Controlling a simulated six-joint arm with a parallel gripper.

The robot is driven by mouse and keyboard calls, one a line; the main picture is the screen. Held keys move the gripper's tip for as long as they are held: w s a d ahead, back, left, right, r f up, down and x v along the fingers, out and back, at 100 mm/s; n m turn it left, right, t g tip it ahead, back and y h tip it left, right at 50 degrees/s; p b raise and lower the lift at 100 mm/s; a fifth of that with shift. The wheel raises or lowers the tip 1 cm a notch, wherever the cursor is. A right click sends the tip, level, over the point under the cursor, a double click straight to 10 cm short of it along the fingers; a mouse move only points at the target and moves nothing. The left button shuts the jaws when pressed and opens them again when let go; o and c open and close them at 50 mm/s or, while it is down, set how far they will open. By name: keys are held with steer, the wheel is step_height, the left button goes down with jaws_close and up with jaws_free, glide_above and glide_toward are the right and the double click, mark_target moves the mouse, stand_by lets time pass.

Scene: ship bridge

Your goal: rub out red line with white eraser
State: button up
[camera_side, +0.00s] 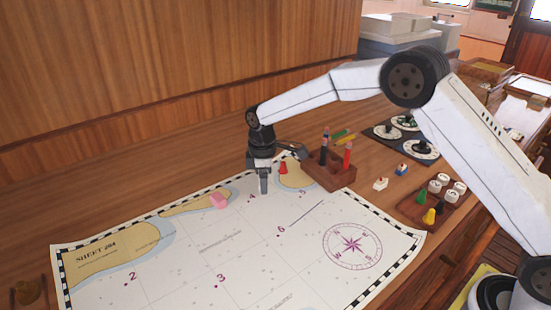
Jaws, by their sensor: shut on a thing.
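My gripper (264,188) points straight down at the upper edge of the paper chart (190,262), left of a small red cone-shaped piece (283,169). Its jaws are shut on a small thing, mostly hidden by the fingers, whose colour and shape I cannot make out. I cannot pick out a white eraser for certain. No red line shows clearly on the chart; a thin dark slanted line (306,212) lies right of the gripper.
A wooden pen holder (330,175) with upright pens stands close right of the gripper. Small white pieces (380,184) and a wooden tray (418,211) of coloured pieces lie farther right. A wooden panel wall rises behind. The chart's lower middle is clear.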

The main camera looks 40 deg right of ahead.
steer(key=shift+r, duration=1)
